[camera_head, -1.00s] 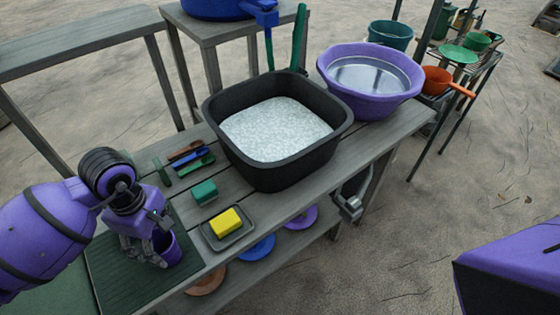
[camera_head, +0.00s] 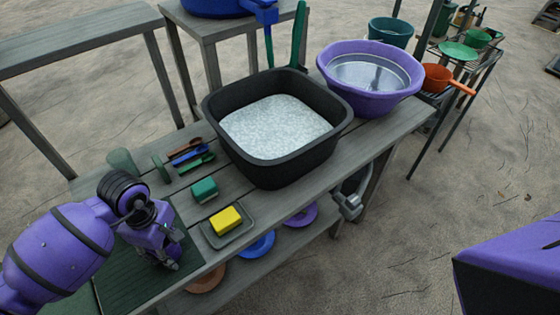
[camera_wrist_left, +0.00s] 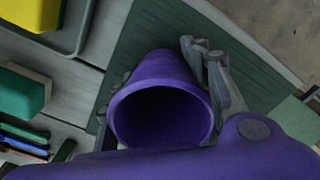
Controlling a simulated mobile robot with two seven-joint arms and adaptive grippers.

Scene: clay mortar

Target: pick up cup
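The purple cup (camera_wrist_left: 165,110) shows in the left wrist view, its round mouth towards the camera and its narrower end towards the dark green ribbed mat (camera_head: 130,275). My left gripper (camera_head: 168,262) is over the mat's right part in the head view and hides the cup there. In the wrist view one grey finger lies along the cup's right side, and bits of the other show past its left edge. The fingers are around the cup, but whether they press on it I cannot tell. My right gripper is not in view.
A small tray (camera_head: 247,236) with a yellow block (camera_head: 226,220) lies right of the gripper, with a teal block (camera_head: 204,190) behind it. Small coloured tools (camera_head: 190,155) lie farther back. A large black basin (camera_head: 330,140) and a purple bowl (camera_head: 400,98) stand beyond.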

